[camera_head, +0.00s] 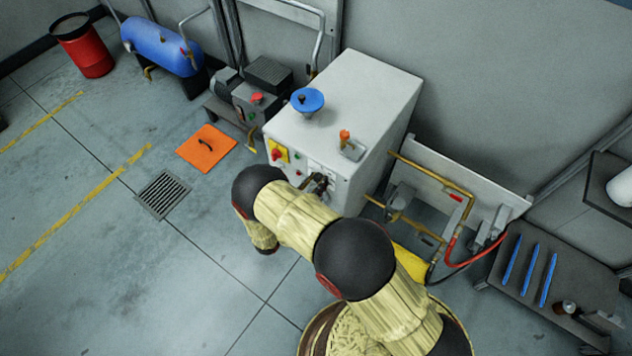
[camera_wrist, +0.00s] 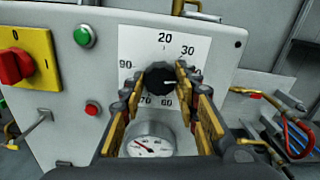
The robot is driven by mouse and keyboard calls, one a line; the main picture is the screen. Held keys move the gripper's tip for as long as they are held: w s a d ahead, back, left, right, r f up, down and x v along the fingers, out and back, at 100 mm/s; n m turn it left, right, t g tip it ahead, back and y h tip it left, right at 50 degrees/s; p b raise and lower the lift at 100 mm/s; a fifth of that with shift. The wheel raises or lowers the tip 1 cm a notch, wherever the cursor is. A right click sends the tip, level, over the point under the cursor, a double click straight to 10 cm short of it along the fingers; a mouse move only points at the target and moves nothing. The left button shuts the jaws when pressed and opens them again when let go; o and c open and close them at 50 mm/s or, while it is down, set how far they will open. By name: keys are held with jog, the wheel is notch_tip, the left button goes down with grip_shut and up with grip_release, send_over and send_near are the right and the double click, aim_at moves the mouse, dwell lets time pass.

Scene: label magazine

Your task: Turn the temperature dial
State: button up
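The temperature dial is a round black knob (camera_wrist: 159,76) on a white scale plate (camera_wrist: 132,46) on the front of a light grey machine. A white mark on the knob points right. The numbers 20, 30, 60, 70 and 90 can be read; my right finger hides part of the scale. My gripper (camera_wrist: 160,80) has its fingers apart, one at each side of the knob. The right finger overlaps the knob's edge and the left is close beside it; contact cannot be made out. In the head view my gripper (camera_head: 318,183) is at the machine's front, and the dial is mostly hidden.
A red switch on a yellow plate (camera_wrist: 31,58), a green button (camera_wrist: 84,36) and a red button (camera_wrist: 92,108) are left of the dial. A round gauge (camera_wrist: 149,143) is just below it. Pipes (camera_head: 440,172) stand right of the machine (camera_head: 365,85). The floor at left is mostly clear.

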jog(key=o, duration=0.5)
jog(key=shift+c, duration=0.2)
jog(key=v, duration=1.2)
